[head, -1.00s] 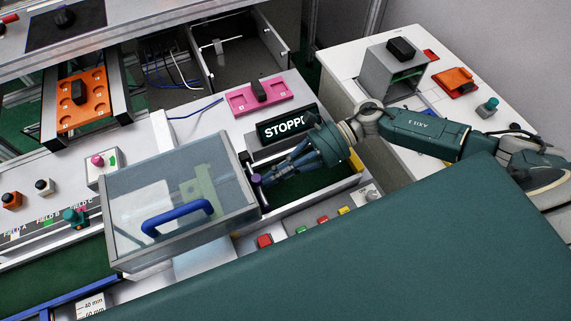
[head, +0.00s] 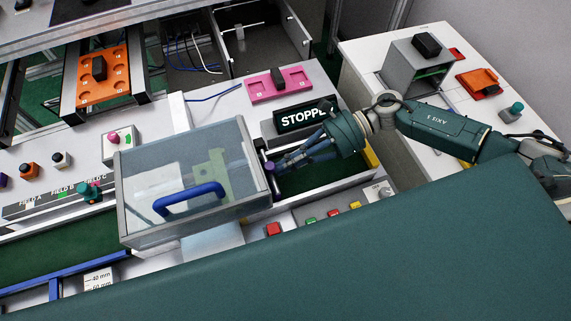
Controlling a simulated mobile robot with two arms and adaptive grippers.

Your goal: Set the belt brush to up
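A small purple knob (head: 269,167) shows beside the right wall of the clear-sided box, low over the dark green belt (head: 325,174). It may be the handle of the belt brush; no label shows, and I cannot tell its setting. My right gripper (head: 281,163) reaches in from the right, below the black "STOPP…" display (head: 305,116). Its fingertips are at or just beside the purple knob. I cannot tell whether they touch it or how far apart the fingers are. My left gripper is not in view.
The clear box (head: 135,205) with a blue handle (head: 190,198) stands close left of the gripper. Red (head: 274,229), green and yellow buttons line the front edge. A pink tray (head: 262,92) lies behind the display. A grey box (head: 400,68) stands on the right table.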

